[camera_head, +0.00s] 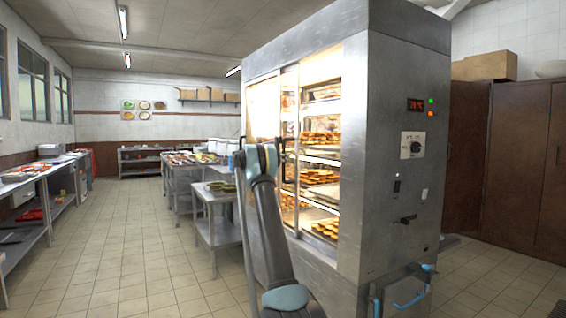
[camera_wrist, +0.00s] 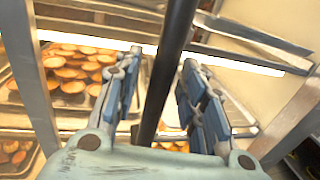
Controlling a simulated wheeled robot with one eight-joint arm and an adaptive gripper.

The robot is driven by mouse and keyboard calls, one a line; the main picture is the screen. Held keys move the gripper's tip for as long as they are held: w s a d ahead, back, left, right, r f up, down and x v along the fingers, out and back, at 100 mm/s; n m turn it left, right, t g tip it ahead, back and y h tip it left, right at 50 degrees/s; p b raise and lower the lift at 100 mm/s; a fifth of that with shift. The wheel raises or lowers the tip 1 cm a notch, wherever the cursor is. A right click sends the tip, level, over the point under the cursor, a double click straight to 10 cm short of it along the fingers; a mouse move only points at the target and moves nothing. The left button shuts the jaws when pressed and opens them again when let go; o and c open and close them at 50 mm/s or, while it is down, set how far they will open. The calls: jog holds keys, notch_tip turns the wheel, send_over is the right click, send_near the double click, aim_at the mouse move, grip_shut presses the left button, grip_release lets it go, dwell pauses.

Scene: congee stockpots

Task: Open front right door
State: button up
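The tall steel cabinet (camera_head: 395,160) has a glazed front with two door sections side by side. The front right door (camera_head: 293,95) looks closed in the head view, with lit shelves of pastries behind it. Its dark vertical handle (camera_head: 284,160) is at its left edge. In the wrist view the handle (camera_wrist: 170,60) runs as a dark bar between the two blue-padded fingers of my gripper (camera_wrist: 163,62). The fingers are apart, with a narrow gap visible on each side of the bar. In the head view my arm partly hides the lower cabinet front.
Trays of pastries (camera_wrist: 75,70) sit behind the glass. A steel table (camera_head: 217,195) stands left of the cabinet. A long counter (camera_head: 40,180) lines the left wall. The tiled aisle (camera_head: 135,240) between them is clear. Brown cupboards (camera_head: 520,160) stand behind at right.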

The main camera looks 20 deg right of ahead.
jog(key=a, duration=1.2)
jog(key=shift+s, duration=0.2)
jog(key=s+f+m+y, duration=0.3)
jog(key=s+m+y, duration=0.15)
jog(key=s, duration=1.45)
jog(key=s+f+m+y, duration=0.3)
jog(key=s+m+y, duration=0.15)
jog(key=s, duration=1.55)
jog(key=s+a+f+m+y, duration=0.3)
jog(key=s+a+f, duration=0.1)
jog(key=s+f, duration=0.5)
jog(key=s+a+f+m+t+y, duration=0.1)
jog(key=s+a+f+m+y, duration=0.2)
jog(key=s+f, duration=0.7)
jog(key=s+a+f+m+y, duration=0.3)
jog(key=s+a+f, duration=0.3)
jog(key=s, duration=0.9)
notch_tip(320, 180, down, 4)
jog(key=shift+a+r+t, duration=0.1)
jog(key=shift+a+t, duration=0.15)
jog(key=shift+t, duration=0.05)
